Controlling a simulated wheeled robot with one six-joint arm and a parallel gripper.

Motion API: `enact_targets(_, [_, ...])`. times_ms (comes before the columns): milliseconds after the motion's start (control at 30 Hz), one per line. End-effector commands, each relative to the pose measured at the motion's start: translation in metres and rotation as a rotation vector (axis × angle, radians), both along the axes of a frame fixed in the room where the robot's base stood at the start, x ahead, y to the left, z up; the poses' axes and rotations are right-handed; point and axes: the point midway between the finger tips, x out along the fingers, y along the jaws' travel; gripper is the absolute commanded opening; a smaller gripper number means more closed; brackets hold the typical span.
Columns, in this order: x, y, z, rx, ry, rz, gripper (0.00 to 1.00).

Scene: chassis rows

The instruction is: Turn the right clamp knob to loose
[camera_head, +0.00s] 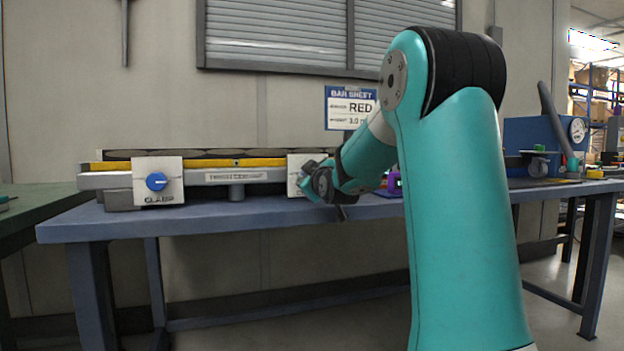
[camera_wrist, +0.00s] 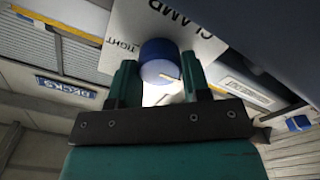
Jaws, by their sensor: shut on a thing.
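In the head view my gripper (camera_head: 312,182) is at the right clamp plate (camera_head: 293,175) and hides the knob there. The left clamp knob (camera_head: 156,181) is blue, on its own white plate at the left end of the fixture.
The long fixture with a yellow strip (camera_head: 236,163) lies along the blue bench (camera_head: 90,222). A sign reading RED (camera_head: 351,107) hangs on the wall. A blue box (camera_head: 530,135) stands on the bench at the right. The bench front near the left plate is clear.

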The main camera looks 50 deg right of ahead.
Motion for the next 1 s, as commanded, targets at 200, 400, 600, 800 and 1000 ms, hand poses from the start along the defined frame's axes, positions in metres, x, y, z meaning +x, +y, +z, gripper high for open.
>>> enact_targets(200, [-0.001, -0.001, -0.004, 0.003, 0.009, -0.003, 0.20])
enact_targets(400, [0.000, 0.000, -0.002, 0.002, 0.006, -0.002, 0.69])
enact_targets(600, [0.000, 0.000, -0.001, 0.002, 0.003, -0.001, 0.69])
enact_targets(800, [-0.015, 0.009, 0.001, 0.002, 0.001, -0.001, 0.69])
enact_targets(1000, [-0.056, 0.033, 0.002, 0.001, 0.000, -0.003, 0.69])
